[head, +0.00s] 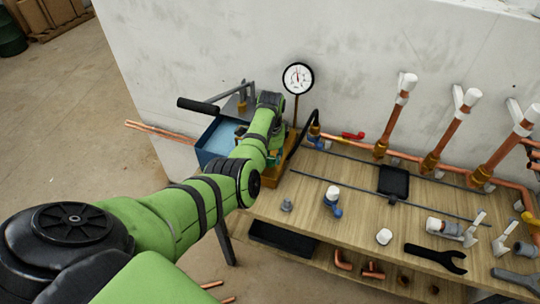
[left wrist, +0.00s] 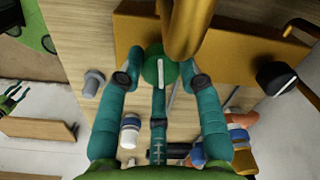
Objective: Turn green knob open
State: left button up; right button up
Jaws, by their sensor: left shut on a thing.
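The green knob (left wrist: 151,70) has a white bar mark across it and sits beside a thick brass-coloured pipe (left wrist: 185,28) in the left wrist view. My left gripper (left wrist: 163,64) has its teal fingers on either side of the knob and is shut on it. The white mark runs nearly up and down in that picture. In the head view my left arm reaches over the bench to the brass-coloured block (head: 285,168) by the blue tank. There the arm hides the knob. My right gripper does not show in the head view.
A pressure gauge (head: 298,78) stands behind the gripper. A blue tank (head: 217,140) with a black-handled lever (head: 198,105) is on the left. Copper pipes with white caps (head: 408,82) line the wall. Small fittings and a black wrench (head: 436,258) lie on the wooden bench (head: 300,213).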

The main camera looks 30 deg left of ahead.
pick_arm(q)
jog(key=n+p, duration=0.1)
jog(key=n, duration=0.2)
jog(key=shift+n, duration=0.3)
jog(key=n, duration=0.3)
jog(key=shift+n, duration=0.3)
jog(key=n, duration=0.4)
jog(key=shift+f+n, duration=0.1)
jog(key=shift+n, duration=0.2)
jog(key=n, duration=0.4)
jog(key=shift+n, duration=0.3)
jog(key=o, duration=1.2)
jog(key=shift+c, duration=0.2)
jog(key=shift+w, duration=0.1)
